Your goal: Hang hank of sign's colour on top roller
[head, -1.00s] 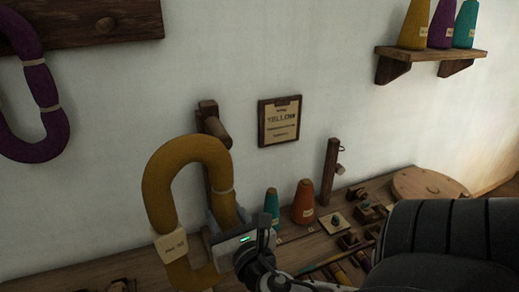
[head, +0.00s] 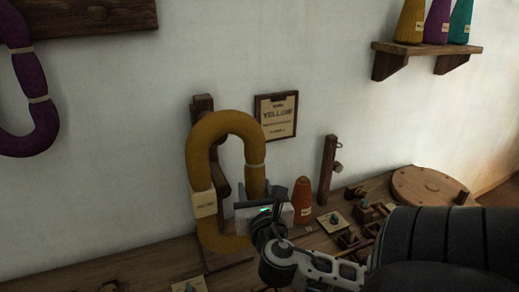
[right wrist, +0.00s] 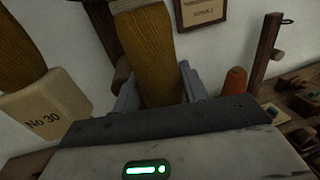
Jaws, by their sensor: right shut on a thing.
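The yellow hank (head: 201,152) is a thick upright loop with a paper tag (head: 204,203). My right gripper (head: 264,207) is shut on its right strand; the right wrist view shows that strand (right wrist: 150,45) between the fingers. The hank is in front of a wooden wall post (head: 203,104). Part of the post and a short peg (head: 222,188) show through the loop. The top roller is hidden behind the hank, so I cannot tell whether the loop is around it or touching it. The framed sign (head: 277,116) reads YELLOW. My left gripper is out of view.
A purple hank (head: 30,90) hangs at the left from a wooden board (head: 100,17). A shelf (head: 425,48) with cones is at upper right. On the bench, an orange cone (head: 303,194), a small post (head: 328,165) and several small parts stand right of my gripper.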

